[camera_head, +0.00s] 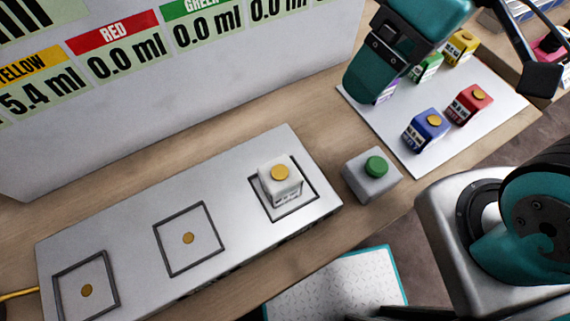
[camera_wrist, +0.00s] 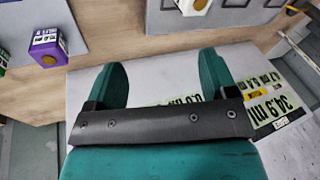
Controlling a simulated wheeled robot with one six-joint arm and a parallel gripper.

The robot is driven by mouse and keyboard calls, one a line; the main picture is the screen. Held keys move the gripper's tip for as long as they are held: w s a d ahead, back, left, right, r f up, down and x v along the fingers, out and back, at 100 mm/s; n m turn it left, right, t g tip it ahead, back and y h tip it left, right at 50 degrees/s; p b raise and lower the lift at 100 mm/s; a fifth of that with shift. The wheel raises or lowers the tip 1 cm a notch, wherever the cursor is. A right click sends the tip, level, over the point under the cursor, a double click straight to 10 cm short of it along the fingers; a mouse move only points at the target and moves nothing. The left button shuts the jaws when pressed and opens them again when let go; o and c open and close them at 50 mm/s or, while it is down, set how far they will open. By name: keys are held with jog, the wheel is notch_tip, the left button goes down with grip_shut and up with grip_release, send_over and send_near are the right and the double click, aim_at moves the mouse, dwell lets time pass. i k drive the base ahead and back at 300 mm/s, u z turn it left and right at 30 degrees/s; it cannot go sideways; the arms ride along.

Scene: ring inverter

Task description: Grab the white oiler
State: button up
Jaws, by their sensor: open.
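The white oiler (camera_head: 280,181), a small white block with a yellow round top, stands upright in the right square outline of the grey plate (camera_head: 130,228). What looks like its lower part shows at the top edge of the wrist view (camera_wrist: 193,5), cut off by the frame. My gripper (camera_head: 374,80) is at the upper right of the head view, above and to the right of the oiler and apart from it. In the wrist view its two teal fingers (camera_wrist: 163,78) are spread with nothing between them.
A grey box with a green button (camera_head: 376,166) stands right of the oiler. A white mat (camera_head: 419,160) holds blue (camera_head: 426,133), red (camera_head: 467,106), green, yellow and purple (camera_wrist: 47,45) blocks, the purple partly hidden behind my gripper. A large display panel (camera_head: 250,80) stands behind.

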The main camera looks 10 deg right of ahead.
aim_at(281, 182)
jog(key=z, duration=1.15)
jog(key=k, duration=0.85)
jog(key=u, duration=1.2)
